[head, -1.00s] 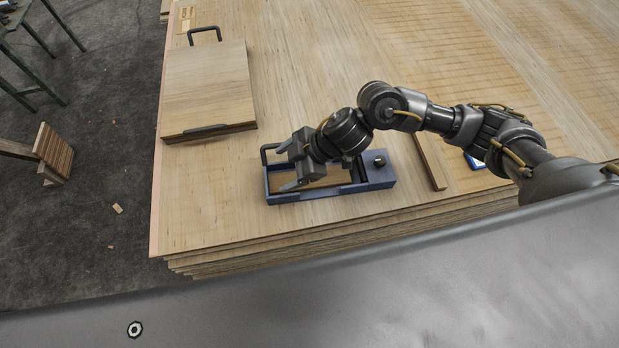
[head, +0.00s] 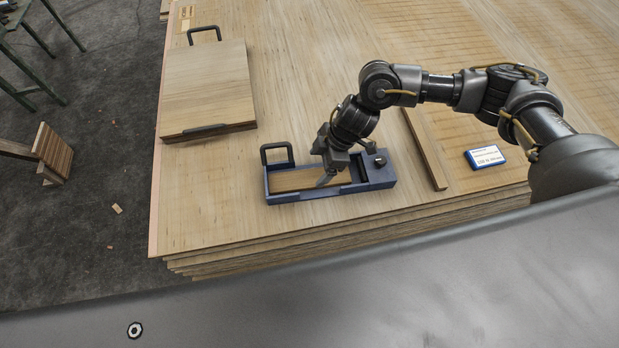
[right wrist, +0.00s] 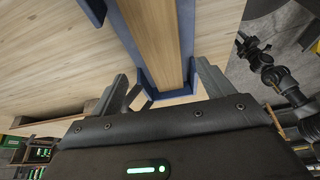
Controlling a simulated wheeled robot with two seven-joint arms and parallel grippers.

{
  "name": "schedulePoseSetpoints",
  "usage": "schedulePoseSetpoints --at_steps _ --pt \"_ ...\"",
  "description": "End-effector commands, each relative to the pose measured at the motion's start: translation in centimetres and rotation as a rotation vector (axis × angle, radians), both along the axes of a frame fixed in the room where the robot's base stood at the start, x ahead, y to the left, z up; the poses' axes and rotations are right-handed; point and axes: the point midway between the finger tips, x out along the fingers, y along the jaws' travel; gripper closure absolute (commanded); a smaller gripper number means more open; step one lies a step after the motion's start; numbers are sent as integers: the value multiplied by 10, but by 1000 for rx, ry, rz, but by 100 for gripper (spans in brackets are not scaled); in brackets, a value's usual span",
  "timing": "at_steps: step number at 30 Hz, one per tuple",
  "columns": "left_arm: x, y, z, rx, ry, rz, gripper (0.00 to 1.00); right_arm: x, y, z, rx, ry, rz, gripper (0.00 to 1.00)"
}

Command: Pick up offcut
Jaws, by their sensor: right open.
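A flat wooden piece (head: 298,180), which looks like the offcut, lies inside a blue tray (head: 330,192) on the veneer stack. It also shows as a long board between blue walls in the right wrist view (right wrist: 152,40). My right gripper (head: 321,166) is open over the middle of the tray, its fingers pointing down and left. In the right wrist view its fingers (right wrist: 165,88) stand apart, one on each side of the tray, with nothing visibly gripped. The gripper hides part of the tray's far wall. My left gripper is not in view.
A dark handle (head: 277,153) rises at the tray's left end, and a black knob (head: 379,160) sits at its right. A wooden strip (head: 426,150) and a blue-white box (head: 485,157) lie to the right. A handled board (head: 208,88) lies back left.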

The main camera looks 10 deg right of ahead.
Motion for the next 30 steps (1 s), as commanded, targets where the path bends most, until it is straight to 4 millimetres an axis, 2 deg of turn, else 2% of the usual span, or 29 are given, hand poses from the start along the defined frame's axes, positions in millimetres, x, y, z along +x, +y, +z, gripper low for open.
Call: schedulePoseSetpoints --at_steps 7,16,25,30 --pt "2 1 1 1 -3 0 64 -1 3 -9 0 1 0 20" --pt "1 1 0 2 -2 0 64 -2 14 -48 0 0 0 20" --pt "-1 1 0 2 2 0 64 -2 16 -52 1 -1 1 20" --pt "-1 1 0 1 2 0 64 -2 16 -52 1 -1 0 41"
